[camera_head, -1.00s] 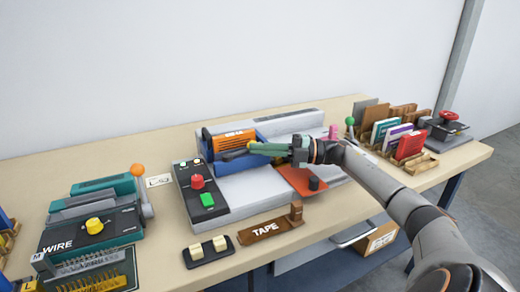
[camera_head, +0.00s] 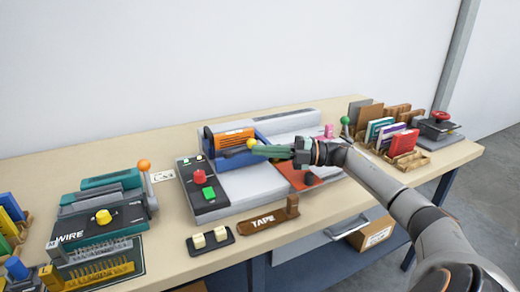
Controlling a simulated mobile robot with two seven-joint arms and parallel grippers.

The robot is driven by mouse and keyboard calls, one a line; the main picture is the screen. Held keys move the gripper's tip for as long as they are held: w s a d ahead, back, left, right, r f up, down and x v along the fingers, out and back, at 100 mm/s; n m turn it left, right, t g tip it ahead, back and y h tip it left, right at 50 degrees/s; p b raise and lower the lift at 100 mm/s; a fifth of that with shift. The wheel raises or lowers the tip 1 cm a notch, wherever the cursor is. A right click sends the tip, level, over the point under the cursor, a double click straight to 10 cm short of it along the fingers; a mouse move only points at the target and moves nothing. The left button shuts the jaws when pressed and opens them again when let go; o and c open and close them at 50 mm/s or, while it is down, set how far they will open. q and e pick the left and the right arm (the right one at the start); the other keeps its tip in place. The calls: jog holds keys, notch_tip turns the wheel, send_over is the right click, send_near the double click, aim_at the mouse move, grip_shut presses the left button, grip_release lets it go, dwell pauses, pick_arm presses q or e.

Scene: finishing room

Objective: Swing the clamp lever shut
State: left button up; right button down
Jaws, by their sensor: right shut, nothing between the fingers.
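A blue clamp housing (camera_head: 209,144) with an orange block (camera_head: 231,137) sits on the grey machine bed at the middle of the bench. A lever with a yellow ball knob (camera_head: 251,143) is at its front. The lever's dark arm seems to run left from the knob, low along the housing; its exact angle is hard to tell. My right gripper (camera_head: 268,150), with green fingers, reaches in from the right. It is shut and empty, its tips just right of and slightly below the knob. I cannot tell whether they touch it. My left gripper is not in view.
A control panel with a red button (camera_head: 199,176) and green button (camera_head: 208,193) is left of the bed. A TAPE holder (camera_head: 265,220) and two-switch box (camera_head: 211,240) stand in front. A teal WIRE machine (camera_head: 98,229) is left; card racks (camera_head: 411,163) are right.

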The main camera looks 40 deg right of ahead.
jog(key=s+d, duration=0.1)
jog(key=d, duration=0.1)
jog(key=s+d, duration=0.1)
jog(key=d, duration=0.2)
jog(key=s+d+b, duration=0.1)
jog(key=s+d, duration=0.1)
jog(key=shift+d+f, duration=0.3)
jog(key=shift+f, duration=0.1)
